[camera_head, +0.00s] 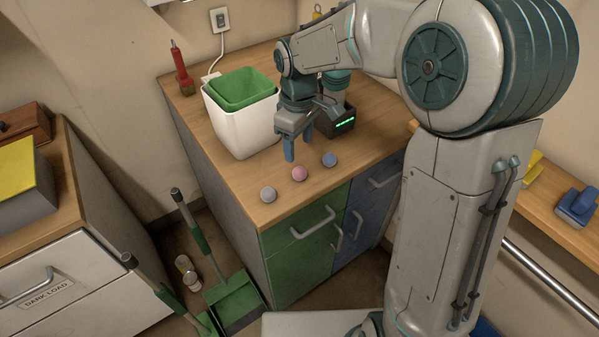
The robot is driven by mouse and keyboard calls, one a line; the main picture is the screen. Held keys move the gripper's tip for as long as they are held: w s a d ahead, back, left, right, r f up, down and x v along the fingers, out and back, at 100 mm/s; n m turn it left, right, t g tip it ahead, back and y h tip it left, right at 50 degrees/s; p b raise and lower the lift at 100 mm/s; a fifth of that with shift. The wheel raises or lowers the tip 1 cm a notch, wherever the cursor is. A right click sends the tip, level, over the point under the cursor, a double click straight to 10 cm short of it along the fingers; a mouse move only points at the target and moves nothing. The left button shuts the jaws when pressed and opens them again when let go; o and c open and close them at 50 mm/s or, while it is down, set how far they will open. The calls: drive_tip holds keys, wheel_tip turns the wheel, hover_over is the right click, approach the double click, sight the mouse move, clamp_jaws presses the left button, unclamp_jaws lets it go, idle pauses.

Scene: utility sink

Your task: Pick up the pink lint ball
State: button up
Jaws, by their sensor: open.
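The pink lint ball (299,173) rests on the wooden counter (245,190) near its front edge. A grey ball (267,194) lies to its left and a blue-grey ball (329,159) to its right, each apart from it. My gripper (293,150) points down just behind the pink ball, and its blue fingers are open. The fingers appear empty. Part of the far finger is hidden behind the gripper body.
A white bin (238,128) with a green liner (243,88) stands left of my gripper. A dark device (338,119) with a green display is behind it to the right. A red-handled tool (181,68) stands at the back left. The counter's front left is clear.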

sight(300, 169)
wheel_tip(300, 169, down, 9)
drive_tip(key=shift+f, duration=0.1)
drive_tip(key=shift+d, duration=0.1)
drive_tip(key=c, duration=1.1)
